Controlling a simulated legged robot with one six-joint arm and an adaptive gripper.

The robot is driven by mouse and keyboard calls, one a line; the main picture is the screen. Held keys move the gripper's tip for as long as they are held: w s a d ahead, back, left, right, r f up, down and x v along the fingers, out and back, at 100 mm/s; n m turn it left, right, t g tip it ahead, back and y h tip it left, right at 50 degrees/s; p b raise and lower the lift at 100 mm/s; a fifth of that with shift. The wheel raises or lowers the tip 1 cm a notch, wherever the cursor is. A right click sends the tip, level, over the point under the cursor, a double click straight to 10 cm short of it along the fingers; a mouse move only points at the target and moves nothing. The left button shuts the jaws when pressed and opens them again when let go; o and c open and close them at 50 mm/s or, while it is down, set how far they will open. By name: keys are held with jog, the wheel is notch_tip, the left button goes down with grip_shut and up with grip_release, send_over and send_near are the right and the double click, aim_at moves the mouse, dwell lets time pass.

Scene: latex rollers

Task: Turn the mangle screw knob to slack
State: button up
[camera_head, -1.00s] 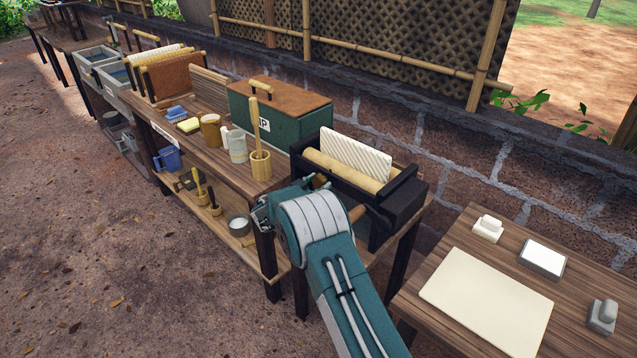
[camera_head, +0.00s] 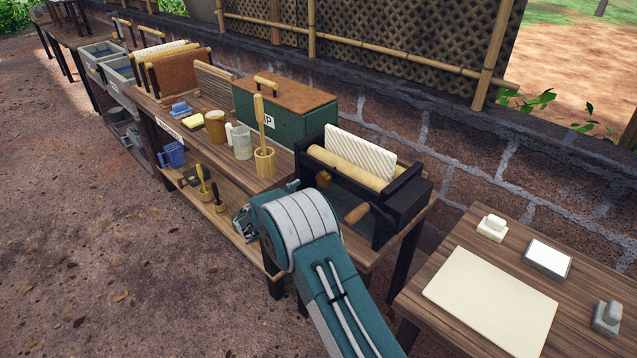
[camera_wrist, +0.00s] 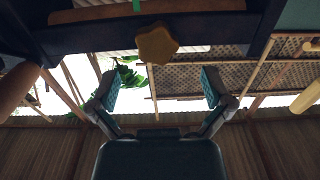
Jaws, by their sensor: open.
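The mangle (camera_head: 407,208) is a black frame with pale wooden rollers and a ribbed white sheet standing between them. Its star-shaped yellow-brown screw knob (camera_wrist: 157,43) hangs under a dark bar in the wrist view. It also shows as a small brown shape on the mangle's near side (camera_head: 323,179) in the head view. My gripper (camera_wrist: 160,89) is open and empty. Its two teal-padded fingers stand either side of the knob's line, apart from it, with the knob above and between them in the picture. In the head view my arm hides most of the gripper.
A wooden crank handle (camera_head: 356,213) sticks out from the mangle, close to my arm. A green box (camera_head: 262,113) and a wooden pot with a paddle (camera_head: 265,162) stand left on the bench. A table with a cream sheet (camera_head: 489,297) is at right.

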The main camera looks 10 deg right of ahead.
jog(key=v, duration=0.6)
jog(key=s+d+r+n+g+y, duration=0.3)
jog(key=s+d+r+g+y, duration=0.35)
jog(key=s+d+r, duration=0.9)
jog(key=s+a+r+n+y, duration=0.1)
jog(key=s+n+y, duration=0.3)
jog(key=s, duration=0.8)
jog(key=s+a+r+n+t+y, duration=0.1)
jog(key=s+a+n+y, duration=0.3)
jog(key=s, duration=0.9)
jog(key=shift+s+a, duration=0.15)
jog(key=shift+s, duration=0.1)
